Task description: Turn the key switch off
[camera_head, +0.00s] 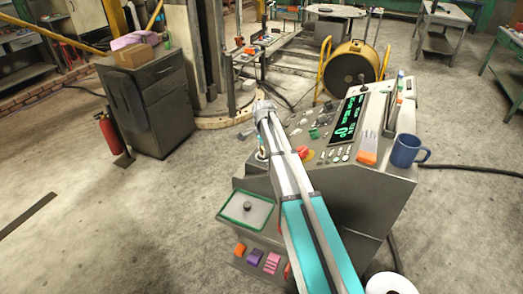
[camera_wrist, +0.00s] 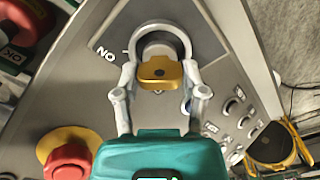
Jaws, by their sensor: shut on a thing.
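The key switch (camera_wrist: 162,42) has a pale round collar and shows at the top middle of the wrist view. Its key has a yellow-brown bow (camera_wrist: 158,72). My gripper (camera_wrist: 160,80) has its two pale fingers on either side of this bow and is shut on the key. An upside-down "ON" label (camera_wrist: 106,54) is left of the collar. The head view shows the grey control console (camera_head: 375,195), but my arm hides the key switch there.
A red button on a yellow base (camera_wrist: 68,158) sits close to my gripper at lower left. Small knobs (camera_wrist: 232,107) are at right. A blue mug (camera_head: 405,151) and an orange-and-white item (camera_head: 369,150) stand on the console. A green-rimmed tray (camera_head: 247,211) is at its left.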

